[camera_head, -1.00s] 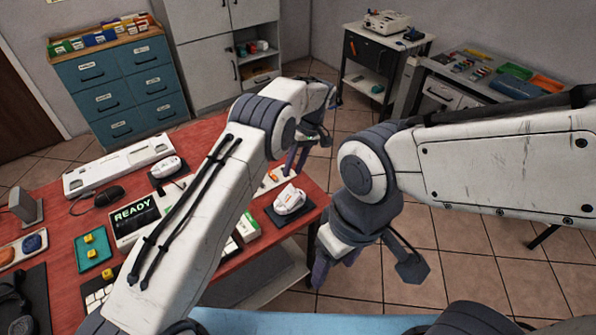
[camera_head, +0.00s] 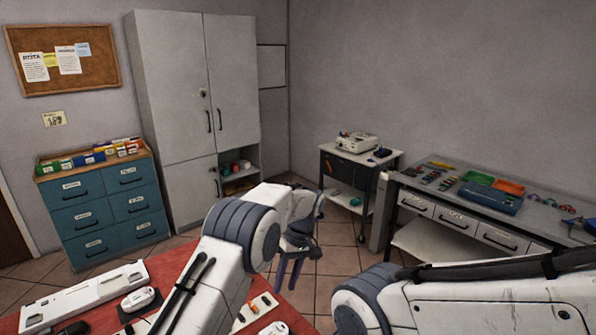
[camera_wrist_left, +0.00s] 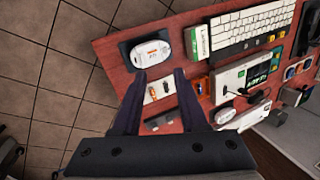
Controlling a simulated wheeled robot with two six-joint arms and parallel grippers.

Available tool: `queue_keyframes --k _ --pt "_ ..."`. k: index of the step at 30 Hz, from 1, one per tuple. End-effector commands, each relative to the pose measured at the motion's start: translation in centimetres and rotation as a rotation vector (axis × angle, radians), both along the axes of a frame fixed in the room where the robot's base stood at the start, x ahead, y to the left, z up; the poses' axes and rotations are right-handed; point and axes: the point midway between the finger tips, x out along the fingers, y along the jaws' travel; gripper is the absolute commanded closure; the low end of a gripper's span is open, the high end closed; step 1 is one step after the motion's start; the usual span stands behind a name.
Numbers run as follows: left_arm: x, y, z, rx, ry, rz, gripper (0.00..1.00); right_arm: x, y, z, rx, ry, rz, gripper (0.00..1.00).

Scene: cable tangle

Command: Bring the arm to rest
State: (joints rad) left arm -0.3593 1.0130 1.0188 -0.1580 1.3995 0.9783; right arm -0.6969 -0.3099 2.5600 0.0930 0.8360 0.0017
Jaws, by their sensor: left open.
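My left arm (camera_head: 215,265) reaches forward from the bottom of the head view. Its left gripper (camera_head: 287,277) points down near the far right part of the red table (camera_head: 185,262). In the left wrist view the two dark fingers of the left gripper (camera_wrist_left: 159,75) stand apart, with nothing held between them. Beyond the fingertips in that view are a white mouse-like device (camera_wrist_left: 151,54) on a dark pad and a pale strip (camera_wrist_left: 158,90) with small parts. My right arm (camera_head: 480,300) shows at the lower right of the head view; its gripper is out of the frame.
A white keyboard (camera_wrist_left: 250,28) and a screen device (camera_wrist_left: 245,78) lie on the table. A blue drawer unit (camera_head: 105,210), a grey cabinet (camera_head: 195,90), a small cart (camera_head: 350,170) and a grey workbench (camera_head: 440,200) stand farther back. Tiled floor is open beside the table.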

Motion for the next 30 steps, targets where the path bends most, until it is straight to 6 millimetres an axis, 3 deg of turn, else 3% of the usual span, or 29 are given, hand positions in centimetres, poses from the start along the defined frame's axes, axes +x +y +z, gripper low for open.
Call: queue_keyframes --k 1,6,13,17,21,25,30 --pt "-1.3 -1.0 2.0 -0.03 -0.006 -0.065 0.57 0.0 0.0 -0.1 0.0 0.0 0.0 0.34" --pt "-7.2 -3.4 7.1 -0.14 -0.007 -0.321 0.57 0.0 0.0 -0.4 0.0 0.0 0.0 0.34" --pt "-17.4 -4.0 11.4 -0.27 -0.028 -0.66 0.57 0.0 0.0 -0.8 0.0 0.0 0.0 0.34" --pt "-23.7 -2.9 12.1 -0.332 -0.046 -0.846 0.57 0.0 0.0 -0.9 0.0 0.0 0.001 0.34" --pt "-29.6 -1.2 11.6 -0.383 -0.068 -1.021 0.57 0.0 0.0 -1.1 0.0 0.0 0.001 0.34" --pt "-33.2 0.2 10.7 -0.411 -0.084 -1.133 0.57 0.0 0.0 -1.2 0.0 0.0 0.001 0.34" --pt "-35.0 0.9 10.0 -0.424 -0.091 -1.193 0.57 0.0 0.0 -1.2 0.0 0.0 0.001 0.34"
